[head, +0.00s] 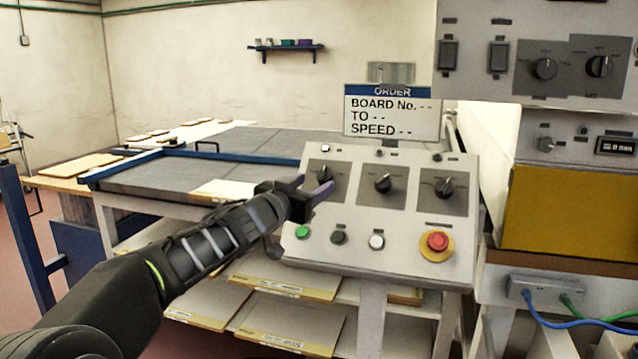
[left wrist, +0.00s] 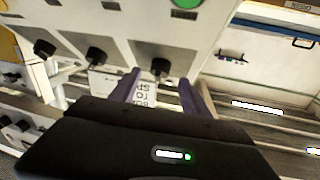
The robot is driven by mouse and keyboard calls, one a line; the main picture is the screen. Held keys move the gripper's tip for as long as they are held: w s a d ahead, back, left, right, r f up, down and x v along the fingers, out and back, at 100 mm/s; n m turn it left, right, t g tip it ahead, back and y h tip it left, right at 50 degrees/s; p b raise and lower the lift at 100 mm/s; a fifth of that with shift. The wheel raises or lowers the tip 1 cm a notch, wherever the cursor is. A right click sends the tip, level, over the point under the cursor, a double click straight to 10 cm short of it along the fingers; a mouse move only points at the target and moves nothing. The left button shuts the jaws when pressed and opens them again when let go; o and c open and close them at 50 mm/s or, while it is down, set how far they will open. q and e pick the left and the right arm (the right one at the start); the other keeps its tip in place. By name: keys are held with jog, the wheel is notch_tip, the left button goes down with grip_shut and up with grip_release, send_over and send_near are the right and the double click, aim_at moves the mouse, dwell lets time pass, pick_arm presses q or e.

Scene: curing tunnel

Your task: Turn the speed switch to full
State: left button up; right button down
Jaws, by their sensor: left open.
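A grey sloping control panel (head: 350,232) carries three black rotary switches: a left one (head: 325,174), a middle one (head: 383,183) and a right one (head: 445,187). Their labels are too small to read, so I cannot tell which is the speed switch. My left gripper (head: 312,190) is open in front of the left switch and partly overlaps it. In the left wrist view the purple fingers (left wrist: 160,90) stand apart, with the left switch (left wrist: 160,67) lined up between their tips. I cannot tell if they touch it. My right gripper is not in view.
Below the switches are a green button (head: 302,232), black and white buttons, and a red emergency stop (head: 438,241). An order sign (head: 391,113) stands behind the panel. A cabinet with more knobs (head: 544,69) is at right. A table (head: 165,178) lies behind left.

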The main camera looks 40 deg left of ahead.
aim_at(319, 180)
pick_arm(q)
jog(key=shift+w+a, duration=0.15)
jog(key=shift+w, duration=0.75)
jog(key=shift+w+a, duration=0.15)
jog(key=shift+w, duration=0.75)
grip_shut()
